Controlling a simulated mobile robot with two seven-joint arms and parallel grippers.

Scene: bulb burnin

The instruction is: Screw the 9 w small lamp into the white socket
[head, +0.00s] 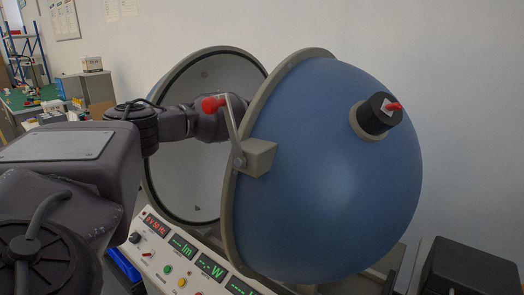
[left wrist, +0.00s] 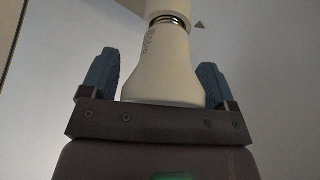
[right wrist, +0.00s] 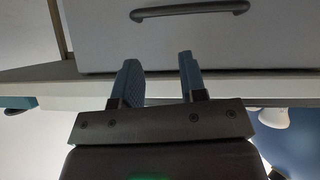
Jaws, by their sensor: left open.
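In the left wrist view a white lamp (left wrist: 160,75) points its metal screw base up into the white socket (left wrist: 166,8). A thin band of metal thread shows between the two. Dark print is on the lamp's side, too small to read. My left gripper (left wrist: 157,58) is open, with a blue finger on each side of the lamp and gaps beside it. In the head view my left arm reaches into the open sphere; its gripper is hidden there. My right gripper (right wrist: 160,68) is apart and empty in the right wrist view.
The blue half (head: 330,170) of the sphere stands open beside the pale-lined half (head: 180,165). A control panel (head: 155,255) with lit displays lies below. My right gripper faces a grey front with a dark handle (right wrist: 190,10). A white rounded object (right wrist: 274,117) is at right.

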